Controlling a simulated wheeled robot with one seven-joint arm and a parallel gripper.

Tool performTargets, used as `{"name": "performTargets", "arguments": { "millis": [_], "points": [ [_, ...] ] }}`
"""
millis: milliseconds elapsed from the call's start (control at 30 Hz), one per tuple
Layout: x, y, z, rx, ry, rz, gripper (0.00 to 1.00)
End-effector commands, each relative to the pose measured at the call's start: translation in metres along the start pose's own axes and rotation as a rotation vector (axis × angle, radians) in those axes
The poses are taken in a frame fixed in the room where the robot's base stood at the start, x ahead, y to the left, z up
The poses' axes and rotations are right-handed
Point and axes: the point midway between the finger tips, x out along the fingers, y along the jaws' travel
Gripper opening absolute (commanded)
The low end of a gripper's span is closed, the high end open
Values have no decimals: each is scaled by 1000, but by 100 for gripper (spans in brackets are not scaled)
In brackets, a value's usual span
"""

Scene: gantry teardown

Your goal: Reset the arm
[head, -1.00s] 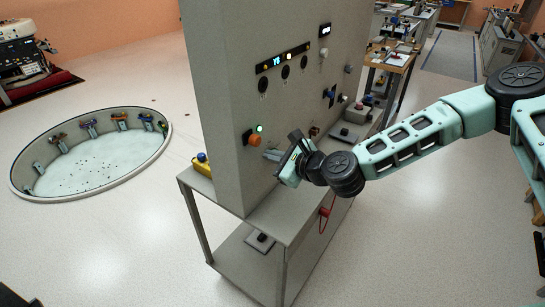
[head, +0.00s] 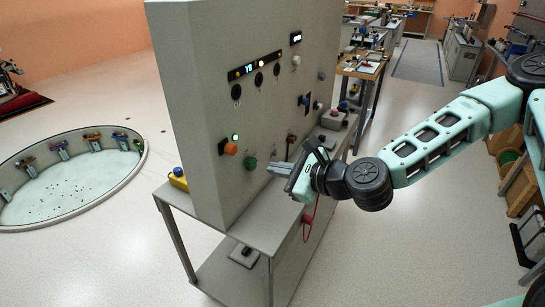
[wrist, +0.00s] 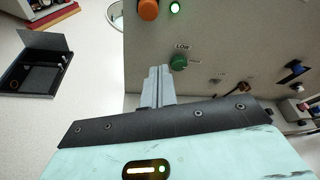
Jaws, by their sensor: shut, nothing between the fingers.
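My gripper (head: 272,169) is shut and empty. It is in front of the grey control panel (head: 195,75), beside a round green knob (head: 250,163), and looks apart from it. My arm reaches in from the right, bent at the dark wrist joints. In the wrist view the shut fingers (wrist: 158,82) point at the panel, just left of the green knob (wrist: 179,62), which has a "LOW" label above it. An orange knob (wrist: 148,9) and a lit green lamp (wrist: 174,7) are further up.
The panel stands on a grey cart (head: 255,240); its shelf edge lies below my gripper. A yellow box with a blue button (head: 178,178) sits behind the panel's left edge. A round white pit (head: 70,185) is at left. Open floor (head: 420,240) lies right of the cart.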

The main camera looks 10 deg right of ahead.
Motion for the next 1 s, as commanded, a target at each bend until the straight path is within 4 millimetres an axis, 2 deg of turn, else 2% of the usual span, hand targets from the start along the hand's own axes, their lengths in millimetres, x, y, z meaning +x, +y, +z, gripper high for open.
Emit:
{"name": "performTargets", "arguments": {
  "millis": [133, 267, 400, 500, 600, 767, 1000],
  "points": [
    [0, 5, 1, -24, 3, 19, 0],
    [0, 38, 3, -200, 21, 144, 0],
    [-12, 92, -1, -551, 42, 390, 0],
    [-29, 121, -8, -812, 46, 570, 0],
    [-50, 139, -13, -1056, 39, 737, 0],
    [-89, 150, -13, -1406, 8, 983, 0],
    [-154, 145, 10, -1828, -95, 1291, 0]
  ]
}}
